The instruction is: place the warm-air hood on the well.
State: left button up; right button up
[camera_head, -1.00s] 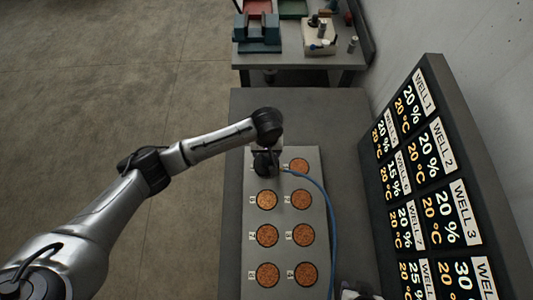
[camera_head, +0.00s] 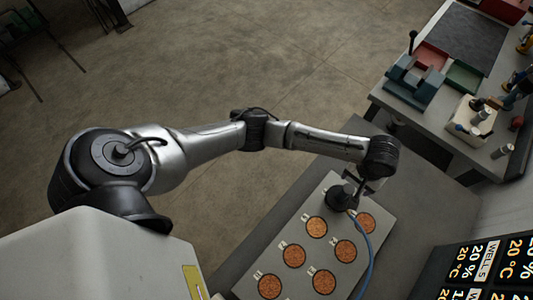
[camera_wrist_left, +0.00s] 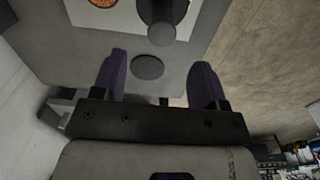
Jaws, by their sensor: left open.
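The warm-air hood (camera_head: 341,197) is a dark round cap with an upright stem and a blue hose. It stands at the far left corner of the well plate (camera_head: 330,195), over the spot of a well that I cannot see. Whether it sits flush is unclear. My left gripper (camera_wrist_left: 158,78) is open, with nothing between its two purple fingers. The hood with its round knob (camera_wrist_left: 162,34) shows beyond the fingertips in the left wrist view, apart from them. In the head view the left gripper (camera_head: 366,184) is small and dark beside the hood. My right gripper is not in view.
Several wells with orange-brown fill, such as one nearby (camera_head: 317,226), lie uncovered. The blue hose (camera_head: 371,258) runs along the plate's right side. A display board (camera_head: 485,268) stands at the right. A workbench (camera_head: 450,125) with tools is beyond. A dark disc (camera_wrist_left: 147,67) lies near the hood.

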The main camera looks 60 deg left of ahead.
pick_arm(q)
jog(key=s+d+f+m+t+h, duration=0.1)
jog(key=s+d+f+m, duration=0.15)
jog(key=s, duration=0.35)
jog(key=s+d+f+m+t+h, duration=0.1)
jog(key=s+d+f+m+h, duration=0.15)
jog(key=s, duration=0.35)
jog(key=s+a+y, duration=0.1)
jog(key=s+a, duration=0.5)
jog(key=s, duration=0.2)
jog(key=s+a+f+m+t+y, duration=0.1)
jog(key=s+a+y, duration=0.1)
jog(key=s+a, duration=0.4)
jog(key=s, duration=0.2)
jog(key=shift+s+a+t, duration=0.15)
jog(key=shift+s+t, duration=0.15)
jog(key=shift+s, duration=0.1)
